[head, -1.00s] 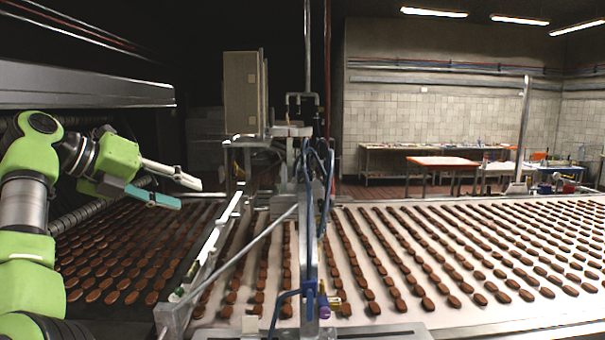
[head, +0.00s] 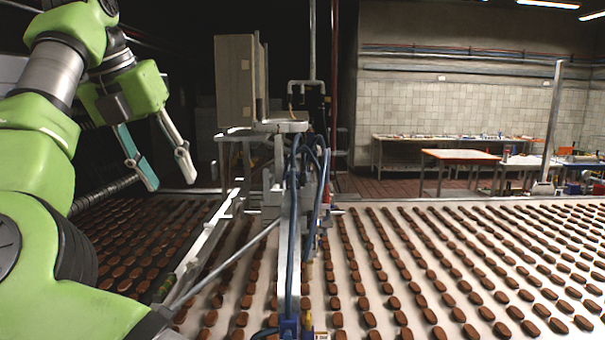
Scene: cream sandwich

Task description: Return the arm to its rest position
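Rows of brown biscuits (head: 395,276) lie on the wide pale conveyor (head: 462,312). A metal frame (head: 283,228) with blue hoses and a beige box (head: 236,82) stands mid-view.

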